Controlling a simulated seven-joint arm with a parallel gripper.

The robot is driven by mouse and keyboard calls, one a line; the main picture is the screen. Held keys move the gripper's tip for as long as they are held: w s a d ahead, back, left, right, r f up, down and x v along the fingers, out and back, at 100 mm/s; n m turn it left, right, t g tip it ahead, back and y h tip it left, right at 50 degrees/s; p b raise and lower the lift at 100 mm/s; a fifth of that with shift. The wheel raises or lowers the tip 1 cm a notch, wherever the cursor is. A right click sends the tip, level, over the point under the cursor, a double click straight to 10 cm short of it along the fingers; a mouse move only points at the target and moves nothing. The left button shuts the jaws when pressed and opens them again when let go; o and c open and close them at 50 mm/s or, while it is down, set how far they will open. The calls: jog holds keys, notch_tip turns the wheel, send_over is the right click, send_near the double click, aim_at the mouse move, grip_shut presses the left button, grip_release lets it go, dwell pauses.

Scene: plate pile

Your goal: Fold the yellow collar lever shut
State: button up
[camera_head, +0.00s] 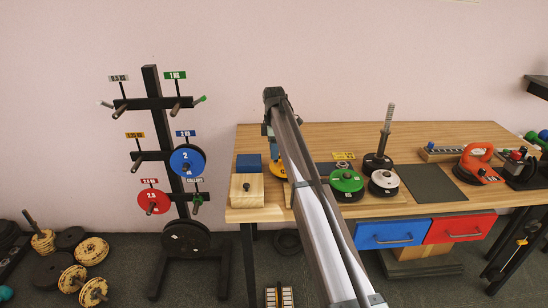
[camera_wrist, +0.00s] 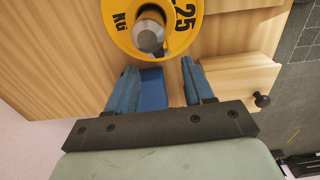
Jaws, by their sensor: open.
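In the wrist view, a yellow weight plate (camera_wrist: 185,40) marked "25 KG" sits around a grey metal bar end (camera_wrist: 148,38). I cannot make out a separate yellow collar lever; it may be hidden. My gripper (camera_wrist: 160,68) is open, its two blue fingers apart just below the plate's lower rim, with nothing held between them. A blue block (camera_wrist: 152,88) shows behind the gap.
A wooden box (camera_head: 246,193) with a dark knob stands left of my arm on the wooden table (camera_head: 460,135). A green plate (camera_head: 346,183), a white-topped plate (camera_head: 384,181) and an upright post (camera_head: 388,125) stand to the right. A dark mat (camera_head: 428,182) is clear.

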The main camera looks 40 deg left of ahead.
jog(key=shift+f, duration=1.8)
jog(key=c, duration=0.9)
jog(key=shift+s+a+f+t+h, duration=0.1)
jog(key=shift+a+f+t+h, duration=0.05)
jog(key=shift+t+h, duration=0.45)
jog(key=shift+c, duration=0.2)
jog(key=shift+f+t+h, duration=0.2)
jog(key=shift+t+h, duration=0.7)
jog(key=o, duration=0.9)
jog(key=shift+o, duration=0.2)
